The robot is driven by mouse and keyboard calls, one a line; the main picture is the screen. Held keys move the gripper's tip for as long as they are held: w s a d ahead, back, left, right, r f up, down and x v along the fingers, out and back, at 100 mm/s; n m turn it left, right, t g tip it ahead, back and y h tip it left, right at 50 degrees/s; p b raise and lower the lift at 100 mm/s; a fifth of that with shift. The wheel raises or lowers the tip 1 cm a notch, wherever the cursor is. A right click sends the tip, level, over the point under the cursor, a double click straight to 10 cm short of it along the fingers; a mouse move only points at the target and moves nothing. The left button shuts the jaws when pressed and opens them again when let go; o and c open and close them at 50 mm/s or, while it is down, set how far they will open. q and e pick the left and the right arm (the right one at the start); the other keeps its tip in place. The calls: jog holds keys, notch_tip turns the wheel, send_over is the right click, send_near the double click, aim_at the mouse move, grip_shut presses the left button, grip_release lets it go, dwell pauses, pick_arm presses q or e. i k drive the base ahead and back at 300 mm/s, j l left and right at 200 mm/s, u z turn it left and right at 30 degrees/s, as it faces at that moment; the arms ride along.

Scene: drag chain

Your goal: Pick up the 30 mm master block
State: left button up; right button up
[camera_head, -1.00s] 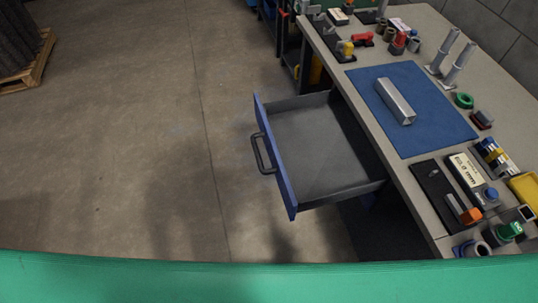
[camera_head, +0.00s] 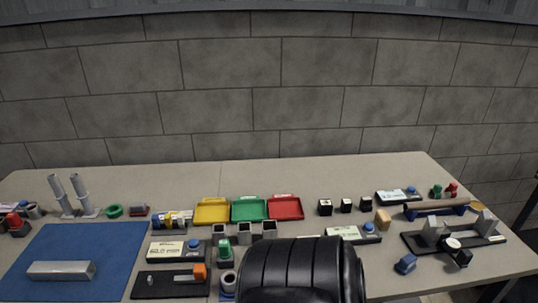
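Three small black blocks with white faces stand in a row on the table, right of the red tray: a left block (camera_head: 325,207), a middle block (camera_head: 346,205) and a right block (camera_head: 366,203). Their markings are too small to read, so I cannot tell which one, if any, is the 30 mm master block. Neither of my grippers shows. A large black ribbed shape, which looks like part of my arm, fills the bottom middle and hides the table behind it.
Yellow (camera_head: 212,211), green (camera_head: 249,209) and red (camera_head: 285,208) trays stand left of the blocks. A blue mat (camera_head: 85,245) with a metal bar (camera_head: 62,270) is at left.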

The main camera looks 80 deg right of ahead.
aim_at(345, 205)
jog(key=z, duration=3.05)
